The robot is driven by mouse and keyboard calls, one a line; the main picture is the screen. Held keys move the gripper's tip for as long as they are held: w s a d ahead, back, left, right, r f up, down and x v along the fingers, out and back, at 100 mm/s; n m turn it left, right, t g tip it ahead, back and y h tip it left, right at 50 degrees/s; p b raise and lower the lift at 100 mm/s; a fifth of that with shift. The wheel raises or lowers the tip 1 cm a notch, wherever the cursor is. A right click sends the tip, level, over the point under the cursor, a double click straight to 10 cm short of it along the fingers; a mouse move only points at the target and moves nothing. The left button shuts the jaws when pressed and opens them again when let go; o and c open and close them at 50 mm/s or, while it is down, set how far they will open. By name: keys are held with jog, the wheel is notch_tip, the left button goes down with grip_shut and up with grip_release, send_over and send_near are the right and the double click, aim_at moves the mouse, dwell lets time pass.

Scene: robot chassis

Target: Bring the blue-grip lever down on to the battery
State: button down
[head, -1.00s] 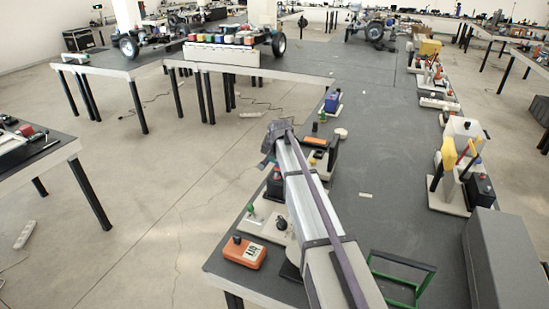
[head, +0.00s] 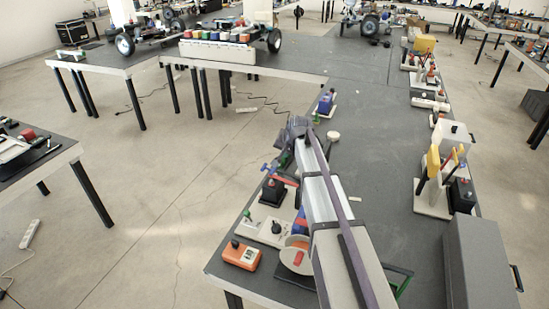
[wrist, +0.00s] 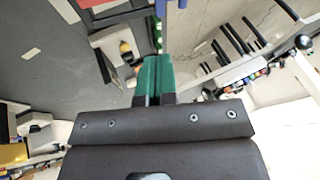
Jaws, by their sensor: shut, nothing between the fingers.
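A small blue grip (head: 266,168) shows at the left edge of the long table, beside my arm's far end. It stands by a black block (head: 272,192) on a pale plate, which may be the battery; the join between them is too small to make out. My gripper (wrist: 152,66) shows in the wrist view with its green fingers together and nothing between them. In the head view the end of my arm (head: 299,128) is above the table, apart from the blue grip; the fingers are not clear there. A blue spot (wrist: 182,4) lies at the wrist view's top edge.
An orange box (head: 241,254) sits at the near left corner. A blue device (head: 326,102) stands farther along the left edge. Yellow upright parts (head: 434,161) and a grey case (head: 482,262) line the right side. The middle of the table (head: 375,150) is mostly clear.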

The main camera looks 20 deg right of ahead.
jog(key=b+x, duration=0.3)
jog(key=x, duration=0.1)
jog(key=a+b+x, duration=0.1)
jog(key=b+x, duration=0.2)
jog(key=x, duration=0.1)
jog(key=w+a+b+x, duration=0.1)
jog(key=b+x, duration=0.3)
jog(key=shift+w+a, duration=0.3)
jog(key=shift+a, duration=0.1)
